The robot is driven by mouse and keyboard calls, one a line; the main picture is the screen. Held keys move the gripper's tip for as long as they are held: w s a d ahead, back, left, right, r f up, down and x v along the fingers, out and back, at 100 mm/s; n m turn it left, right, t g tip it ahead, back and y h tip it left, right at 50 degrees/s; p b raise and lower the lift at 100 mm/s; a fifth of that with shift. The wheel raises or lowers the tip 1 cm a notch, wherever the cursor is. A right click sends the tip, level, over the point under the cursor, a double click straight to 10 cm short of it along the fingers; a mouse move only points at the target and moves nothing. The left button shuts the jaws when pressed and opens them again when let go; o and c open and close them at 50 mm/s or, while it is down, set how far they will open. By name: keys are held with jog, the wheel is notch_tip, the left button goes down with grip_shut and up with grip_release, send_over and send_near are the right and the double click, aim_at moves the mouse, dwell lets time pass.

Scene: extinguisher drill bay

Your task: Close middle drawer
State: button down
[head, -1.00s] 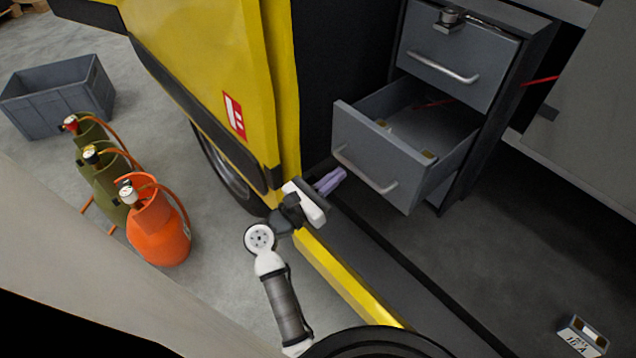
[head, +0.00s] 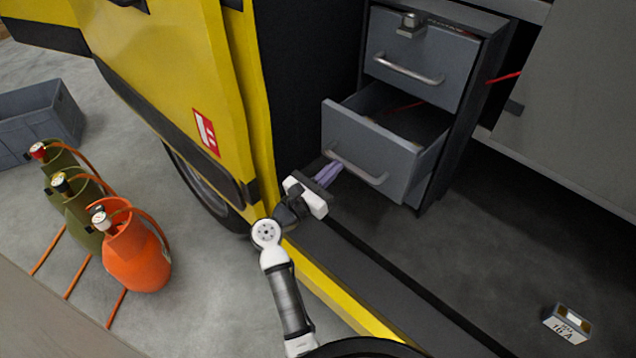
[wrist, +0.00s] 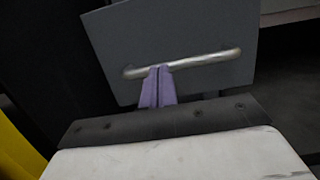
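The grey drawer (head: 362,150) stands partly open below a shut upper drawer (head: 425,55) in the dark cabinet (head: 470,100). Its silver bar handle (head: 372,178) runs across its front. The handle also shows in the wrist view (wrist: 205,60). My gripper (head: 334,168) is at the left part of this handle. Its purple fingers (wrist: 158,72) are together in the wrist view, with their tips at the bar. No gap shows between them, and they appear to touch the handle without gripping it. Whatever lies below the open drawer is mostly hidden.
A yellow vehicle door panel (head: 170,80) stands left of the cabinet. A yellow-edged sill (head: 335,300) runs under my arm. A small labelled box (head: 567,323) lies on the dark floor at right. Orange (head: 137,258) and green cylinders and a grey crate (head: 45,120) stand at left.

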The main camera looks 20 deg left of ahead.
jog(key=f+x, duration=0.1)
jog(key=x, duration=0.4)
jog(key=f+b+x, duration=0.1)
jog(key=x, duration=0.4)
jog(key=f+b+x, duration=0.1)
jog(key=x, duration=0.4)
jog(key=shift+w+d, duration=0.15)
jog(key=shift+w, duration=0.5)
jog(key=shift+w+d+r, duration=0.1)
jog(key=shift+d+r, duration=0.05)
jog(key=shift+r, duration=0.15)
jog(key=shift+d, duration=0.1)
